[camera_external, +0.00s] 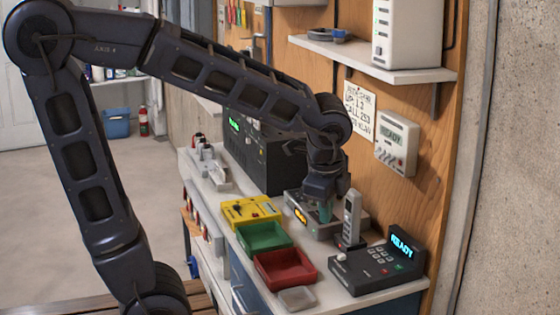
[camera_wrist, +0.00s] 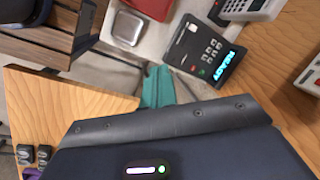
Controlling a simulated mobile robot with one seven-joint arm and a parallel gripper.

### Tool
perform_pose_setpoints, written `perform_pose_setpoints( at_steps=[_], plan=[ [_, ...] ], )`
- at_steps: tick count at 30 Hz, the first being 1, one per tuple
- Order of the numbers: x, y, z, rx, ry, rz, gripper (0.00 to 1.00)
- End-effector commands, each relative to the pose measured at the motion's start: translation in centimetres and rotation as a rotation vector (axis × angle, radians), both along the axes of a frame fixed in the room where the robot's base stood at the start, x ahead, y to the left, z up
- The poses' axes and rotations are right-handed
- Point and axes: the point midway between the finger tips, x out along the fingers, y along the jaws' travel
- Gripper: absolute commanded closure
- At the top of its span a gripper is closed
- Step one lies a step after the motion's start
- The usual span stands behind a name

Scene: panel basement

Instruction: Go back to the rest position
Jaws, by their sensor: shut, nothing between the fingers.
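My gripper (camera_external: 325,212) is over the workbench in the external view, pointing down with its teal fingers together and empty. It is just above or in front of a grey device with an orange display (camera_external: 299,214); I cannot tell whether it touches it. A light grey handset (camera_external: 351,218) stands upright close to its right. In the wrist view the teal fingers (camera_wrist: 157,87) show only partly behind the dark gripper body. My arm is stretched from the left across the bench.
A black keypad unit reading READY (camera_external: 378,264) stands at the bench's right end, also in the wrist view (camera_wrist: 200,50). A yellow box (camera_external: 250,211), green bin (camera_external: 262,237), red bin (camera_external: 285,266) and small grey tray (camera_external: 297,298) line the front. A shelf (camera_external: 375,66) overhangs the back.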

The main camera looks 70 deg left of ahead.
Motion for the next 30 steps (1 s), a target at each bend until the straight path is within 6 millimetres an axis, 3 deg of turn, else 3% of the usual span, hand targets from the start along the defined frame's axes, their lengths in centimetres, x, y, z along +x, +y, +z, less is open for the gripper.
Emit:
perform_pose_setpoints(
  at_steps=[9,18,30],
  plan=[
    [-6.2,-0.2,2.7,-0.186,-0.186,0.384,1.00],
    [-11.0,-0.7,3.8,-0.373,-0.303,0.693,1.00],
    [-12.3,-1.0,3.9,-0.438,-0.331,0.791,1.00]
  ],
)
